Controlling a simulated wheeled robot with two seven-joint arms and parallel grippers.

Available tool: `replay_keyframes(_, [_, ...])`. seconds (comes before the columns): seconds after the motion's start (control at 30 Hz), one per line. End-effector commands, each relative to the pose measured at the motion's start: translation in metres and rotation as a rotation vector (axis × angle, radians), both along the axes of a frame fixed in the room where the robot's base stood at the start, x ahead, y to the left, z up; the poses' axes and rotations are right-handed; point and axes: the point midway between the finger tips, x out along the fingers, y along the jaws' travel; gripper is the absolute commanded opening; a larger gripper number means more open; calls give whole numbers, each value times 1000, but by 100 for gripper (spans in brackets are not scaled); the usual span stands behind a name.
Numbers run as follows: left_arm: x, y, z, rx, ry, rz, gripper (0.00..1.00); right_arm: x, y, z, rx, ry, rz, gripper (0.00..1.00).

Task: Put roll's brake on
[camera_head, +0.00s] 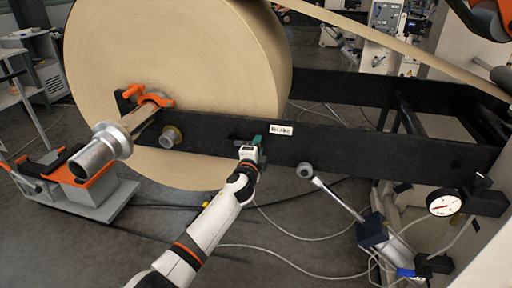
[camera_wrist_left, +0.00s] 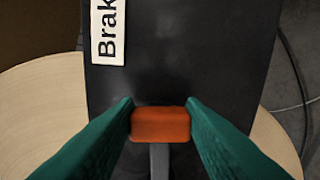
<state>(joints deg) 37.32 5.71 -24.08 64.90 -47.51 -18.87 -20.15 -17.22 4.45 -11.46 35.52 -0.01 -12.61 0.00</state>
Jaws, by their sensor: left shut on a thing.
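The kraft roll (camera_head: 190,60) is large and tan and sits on a metal shaft. A black beam (camera_head: 340,148) runs in front of it with a white label (camera_head: 281,129); in the left wrist view the label (camera_wrist_left: 107,32) shows "Brak". A brake lever with an orange grip (camera_wrist_left: 160,125) and a grey stem (camera_wrist_left: 160,160) stands against the beam. My left gripper (camera_head: 252,146) is at the beam, left of the label. Its green fingers are shut on the orange grip, one on each side. In the head view the gripper hides the lever. My right gripper is not in view.
A gauge (camera_head: 444,205) and a rod with a round end (camera_head: 332,192) are at the right of the beam. A cart with orange parts (camera_head: 85,188) stands at left. Cables lie on the floor. The shaft end (camera_head: 92,160) sticks out toward me.

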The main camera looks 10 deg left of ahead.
Motion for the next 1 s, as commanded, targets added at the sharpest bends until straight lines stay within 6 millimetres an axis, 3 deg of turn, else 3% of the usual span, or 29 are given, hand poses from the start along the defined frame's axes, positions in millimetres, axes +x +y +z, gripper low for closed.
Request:
replay_keyframes(0.77, [0, 0, -11, 105, -1, 0, 0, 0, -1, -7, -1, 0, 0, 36])
replay_keyframes(0.8, [0, 0, -11, 105, -1, 0, 43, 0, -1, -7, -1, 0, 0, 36])
replay_keyframes(0.9, [0, 0, -11, 103, -2, 0, 58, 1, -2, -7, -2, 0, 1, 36])
replay_keyframes(1.0, [0, 0, -10, 101, -1, 0, 58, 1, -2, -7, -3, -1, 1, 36])
